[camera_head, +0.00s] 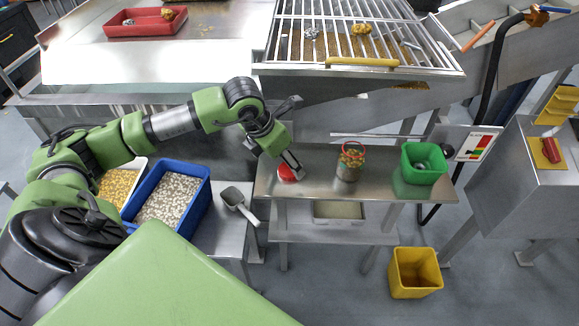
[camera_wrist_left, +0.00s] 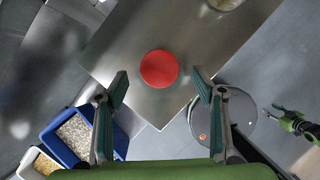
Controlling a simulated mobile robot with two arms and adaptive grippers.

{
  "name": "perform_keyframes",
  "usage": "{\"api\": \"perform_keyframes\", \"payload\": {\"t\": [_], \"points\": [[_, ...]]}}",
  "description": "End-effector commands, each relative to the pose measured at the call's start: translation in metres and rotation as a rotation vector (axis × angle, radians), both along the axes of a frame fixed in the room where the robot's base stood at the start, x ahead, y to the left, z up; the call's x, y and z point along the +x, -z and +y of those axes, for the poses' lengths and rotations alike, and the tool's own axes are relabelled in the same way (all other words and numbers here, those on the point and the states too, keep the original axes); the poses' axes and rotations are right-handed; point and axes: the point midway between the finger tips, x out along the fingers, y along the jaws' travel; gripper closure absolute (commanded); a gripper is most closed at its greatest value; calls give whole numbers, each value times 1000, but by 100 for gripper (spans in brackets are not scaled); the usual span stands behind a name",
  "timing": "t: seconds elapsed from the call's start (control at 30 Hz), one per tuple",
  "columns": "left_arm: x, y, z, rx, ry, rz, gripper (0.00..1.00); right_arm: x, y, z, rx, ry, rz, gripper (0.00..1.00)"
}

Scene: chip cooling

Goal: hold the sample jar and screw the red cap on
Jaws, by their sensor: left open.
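The red cap (camera_head: 287,174) lies on the steel bench at its left part in the head view. The sample jar (camera_head: 348,163) stands upright to the right of the cap, with colourful contents and a red ring at its top. My left gripper (camera_head: 296,168) is over the cap and partly hides it. In the left wrist view the cap (camera_wrist_left: 159,68) lies ahead, centred between the open fingers of my left gripper (camera_wrist_left: 160,85), with nothing held. Only a bit of a round object, probably the jar, shows at the top edge there.
On the steel bench (camera_head: 318,190), a green bin (camera_head: 424,163) stands right of the jar. A thin rod runs behind the jar. A blue crate (camera_head: 176,200) and a scoop (camera_head: 238,203) are at left. A yellow bin (camera_head: 415,272) stands on the floor.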

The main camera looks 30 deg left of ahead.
Motion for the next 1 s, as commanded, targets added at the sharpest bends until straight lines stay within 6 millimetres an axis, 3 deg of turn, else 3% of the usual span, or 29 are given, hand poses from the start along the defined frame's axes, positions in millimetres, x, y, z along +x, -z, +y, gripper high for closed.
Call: {"api": "perform_keyframes", "payload": {"t": [0.03, 0.23, 0.57, 0.73, 1.0], "points": [[0, 4, 0, -2, 0, 6, 37, 0, -11, 0, 0, 0, 0, 60], [9, 26, -2, -2, 0, 1, 37, 0, -15, 0, 0, 0, 0, 60], [10, 29, -1, -1, 0, -1, 37, 0, -14, -2, -2, 0, 0, 60], [10, 28, -1, -1, 0, -1, 64, 0, -14, -2, -2, 0, 0, 60], [10, 28, -1, -1, 0, -1, 64, 0, -14, -2, -3, 0, -1, 60]]}}
